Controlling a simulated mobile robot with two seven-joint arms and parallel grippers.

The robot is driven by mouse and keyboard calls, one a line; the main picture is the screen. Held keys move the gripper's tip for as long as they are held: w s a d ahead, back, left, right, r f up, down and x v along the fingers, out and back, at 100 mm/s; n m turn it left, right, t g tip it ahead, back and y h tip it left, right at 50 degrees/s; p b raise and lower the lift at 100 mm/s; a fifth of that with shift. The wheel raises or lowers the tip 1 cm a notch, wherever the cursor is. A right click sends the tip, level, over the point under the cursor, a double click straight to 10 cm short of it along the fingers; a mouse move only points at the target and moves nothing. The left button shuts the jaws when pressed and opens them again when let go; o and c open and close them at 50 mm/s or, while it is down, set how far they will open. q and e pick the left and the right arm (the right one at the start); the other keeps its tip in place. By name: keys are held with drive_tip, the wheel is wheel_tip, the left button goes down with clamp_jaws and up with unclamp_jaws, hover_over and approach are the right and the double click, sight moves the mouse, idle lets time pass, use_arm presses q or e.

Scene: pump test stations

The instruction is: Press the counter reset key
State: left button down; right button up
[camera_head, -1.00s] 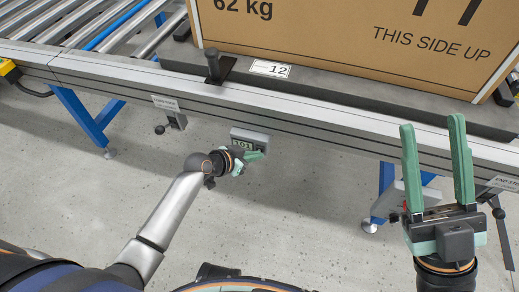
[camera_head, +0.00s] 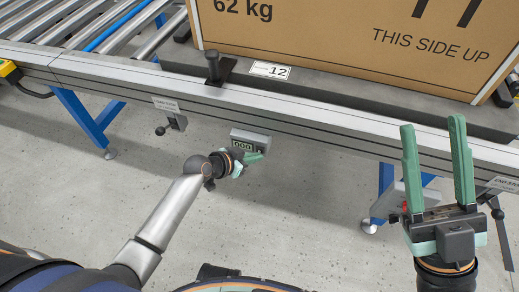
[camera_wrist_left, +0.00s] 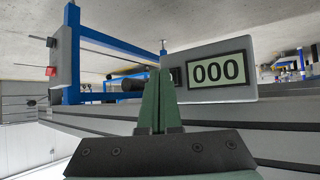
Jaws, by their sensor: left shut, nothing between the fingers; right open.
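The counter (camera_head: 250,139) is a small grey box under the conveyor's front rail. In the left wrist view the counter (camera_wrist_left: 221,72) shows "000" on its display. My left gripper (camera_head: 257,157) is shut with nothing in it, its fingertips at the lower right of the counter. In the left wrist view the closed green fingers (camera_wrist_left: 157,98) reach up beside the left end of the counter face, where a dark key partly shows; the fingers hide the rest of it. I cannot tell whether they touch it. My right gripper (camera_head: 434,140) is open and empty, at the right.
A large cardboard box (camera_head: 350,40) stands on the conveyor above the counter. Blue legs (camera_head: 83,118) stand below; the floor between is clear.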

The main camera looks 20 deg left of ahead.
use_arm(q)
drive_tip(key=shift+s, duration=0.4)
drive_tip(key=shift+s+a+p, duration=0.1)
drive_tip(key=shift+s+p, duration=1.2)
drive_tip(key=shift+s, duration=1.25)
